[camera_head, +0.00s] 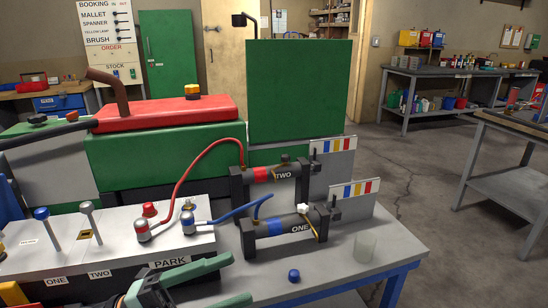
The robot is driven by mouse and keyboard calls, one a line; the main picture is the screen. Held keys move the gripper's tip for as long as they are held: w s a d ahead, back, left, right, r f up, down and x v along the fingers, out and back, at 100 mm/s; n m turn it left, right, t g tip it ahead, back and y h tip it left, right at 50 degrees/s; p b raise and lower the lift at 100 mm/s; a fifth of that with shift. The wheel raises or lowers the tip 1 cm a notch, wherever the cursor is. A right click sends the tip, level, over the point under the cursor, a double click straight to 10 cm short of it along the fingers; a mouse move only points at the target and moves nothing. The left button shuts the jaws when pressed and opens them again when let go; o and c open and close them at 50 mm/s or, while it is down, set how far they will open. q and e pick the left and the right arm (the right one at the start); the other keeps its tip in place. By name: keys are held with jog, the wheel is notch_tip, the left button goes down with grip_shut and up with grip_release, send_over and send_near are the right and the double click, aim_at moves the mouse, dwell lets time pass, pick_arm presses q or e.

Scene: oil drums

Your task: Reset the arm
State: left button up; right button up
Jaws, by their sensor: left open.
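My left gripper (240,280) comes in at the bottom left with pale green fingers apart and nothing between them. It is in front of the white panel (110,250), near the PARK label (170,263). The panel carries a blue-topped lever (48,226) and a grey-topped lever (92,222). A red hose (196,166) runs from a red-banded fitting (143,230) to cylinder TWO (262,175). A blue hose (228,216) runs from a blue-banded fitting (188,220) towards cylinder ONE (275,228). My right gripper is out of view.
A blue cap (293,275) and a clear cup (365,246) stand on the grey bench (385,250). Behind is a green and red machine (165,145) with an upright green panel (300,90). Floor (420,180) is open to the right, before other benches.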

pick_arm(q)
jog(key=w+a+f+n+t+y, duration=0.35)
jog(key=f+n+t+y, duration=0.3)
jog(key=f+n, duration=0.35)
jog(key=w+a+f+n+t+y, duration=0.35)
jog(key=f+n+t+y, duration=0.3)
jog(key=n, duration=0.55)
jog(key=s+f+n+g+y, duration=0.2)
jog(key=s+f+n+g, duration=0.15)
jog(key=s+f, duration=0.55)
jog(key=s+f+n+g+y, duration=0.25)
jog(key=s+f+g, duration=0.25)
jog(key=f, duration=0.7)
notch_tip(320, 180, up, 9)
jog(key=s+a+p, duration=0.2)
jog(key=p, duration=1.1)
jog(key=shift+a+y, duration=0.2)
jog(key=shift+y, duration=0.25)
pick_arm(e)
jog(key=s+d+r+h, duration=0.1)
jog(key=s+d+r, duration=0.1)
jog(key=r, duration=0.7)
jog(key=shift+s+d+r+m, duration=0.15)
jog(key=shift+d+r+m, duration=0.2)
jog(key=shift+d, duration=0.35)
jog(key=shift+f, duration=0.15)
